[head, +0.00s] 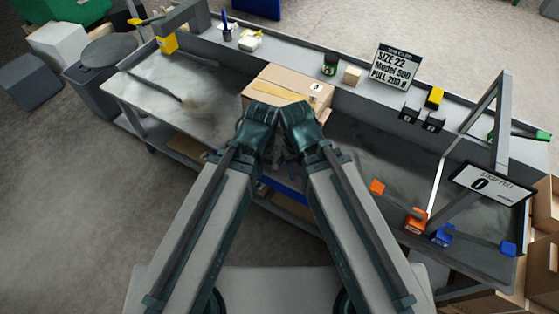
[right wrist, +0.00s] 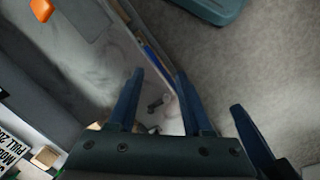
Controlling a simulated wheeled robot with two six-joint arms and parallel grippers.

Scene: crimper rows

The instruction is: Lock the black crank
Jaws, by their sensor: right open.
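I cannot pick out the black crank with certainty. A thin dark bar (head: 160,88) with a dark end lies over the left part of the bench top in the head view. Small black blocks (head: 410,113) with light labels stand on the back shelf. My right gripper (head: 294,112) is in front of the cardboard box, at the middle of the bench, apart from both. Its fingers are spread and empty in the right wrist view (right wrist: 160,75). My left gripper (head: 261,112) is close beside it; its fingertips are hidden by its own body.
A cardboard box (head: 288,88) sits at mid-bench. Signs (head: 393,64) and a green can (head: 330,65) line the back. The grey bench top (head: 215,92) is mostly bare at left.

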